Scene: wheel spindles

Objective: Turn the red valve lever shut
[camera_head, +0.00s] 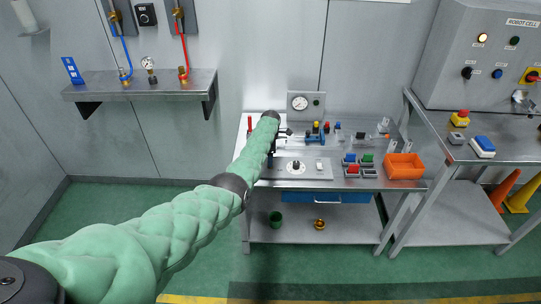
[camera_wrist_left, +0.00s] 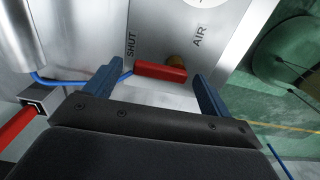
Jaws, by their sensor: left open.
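The red valve lever (camera_wrist_left: 160,72) shows in the left wrist view as a short red bar on a grey metal panel (camera_wrist_left: 215,45). The words SHUT and AIR are printed on the panel. My left gripper (camera_wrist_left: 154,78) is open, with one dark blue finger on each side of the lever; I cannot tell whether either touches it. In the head view my left gripper (camera_head: 284,134) is small over the workbench, and I cannot make out the lever for certain. My right gripper is not in view.
The workbench (camera_head: 400,184) holds a gauge box (camera_head: 305,103), a blue valve (camera_head: 317,137), small coloured bins (camera_head: 352,170) and an orange bin (camera_head: 404,166). A control cabinet (camera_head: 487,55) stands at right. In the wrist view a blue hose (camera_wrist_left: 60,80) and red bar (camera_wrist_left: 18,124) lie left.

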